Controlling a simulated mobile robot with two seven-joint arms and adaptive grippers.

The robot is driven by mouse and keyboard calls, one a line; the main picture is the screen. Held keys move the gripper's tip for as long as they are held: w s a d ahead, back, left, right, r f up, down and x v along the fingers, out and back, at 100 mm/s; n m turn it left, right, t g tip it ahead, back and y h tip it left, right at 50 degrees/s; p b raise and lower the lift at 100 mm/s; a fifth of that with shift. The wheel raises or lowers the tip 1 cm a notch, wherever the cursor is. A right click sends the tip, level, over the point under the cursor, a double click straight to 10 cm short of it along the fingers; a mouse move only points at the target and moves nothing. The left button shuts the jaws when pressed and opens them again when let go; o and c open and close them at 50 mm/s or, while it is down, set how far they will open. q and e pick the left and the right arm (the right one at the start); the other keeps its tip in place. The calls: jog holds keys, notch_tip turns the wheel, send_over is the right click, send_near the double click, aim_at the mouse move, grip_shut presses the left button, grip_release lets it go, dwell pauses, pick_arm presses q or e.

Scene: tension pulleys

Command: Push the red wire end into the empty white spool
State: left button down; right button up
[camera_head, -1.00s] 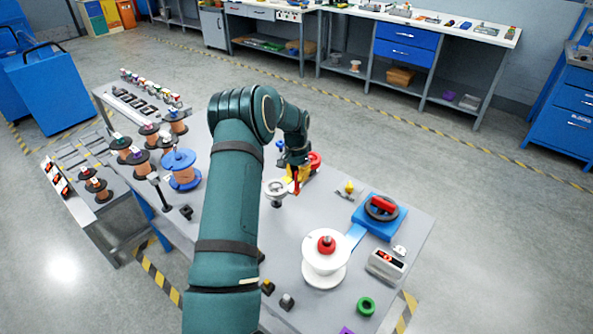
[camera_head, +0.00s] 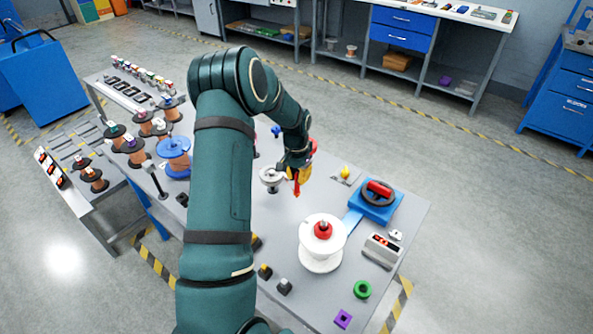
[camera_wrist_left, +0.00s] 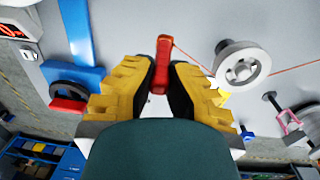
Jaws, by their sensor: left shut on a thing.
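The empty white spool (camera_head: 321,246) stands upright on the table with a red knob (camera_head: 323,230) at its top. My left gripper (camera_head: 297,178) is above the table, behind and left of the spool and apart from it. In the left wrist view its yellow fingers (camera_wrist_left: 162,85) are shut on the red wire end (camera_wrist_left: 162,62), a red piece that sticks out past the fingertips. A thin red-orange wire (camera_wrist_left: 192,57) runs from it towards a grey-white pulley (camera_wrist_left: 242,68). This pulley also shows in the head view (camera_head: 271,177). My right gripper is not in view.
A blue block with a dark handwheel and red grip (camera_head: 377,198) stands right of the spool, near a grey box with a display (camera_head: 382,250). Green (camera_head: 362,289) and purple (camera_head: 343,319) pieces lie in front. A blue spool (camera_head: 174,157) and several copper spools stand left.

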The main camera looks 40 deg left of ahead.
pick_arm(q)
jog(key=s+d, duration=0.5)
jog(key=d, duration=0.2)
jog(key=shift+s+d, duration=0.25)
jog(key=shift+d, duration=0.1)
dwell(0.4)
jog(key=shift+r, duration=0.1)
notch_tip(320, 180, up, 8)
jog(key=p, duration=0.5)
dwell(0.6)
jog(key=s+d, duration=0.1)
jog(key=d, duration=0.1)
jog(key=s+d, duration=0.2)
dwell(0.6)
jog(key=shift+b, duration=0.3)
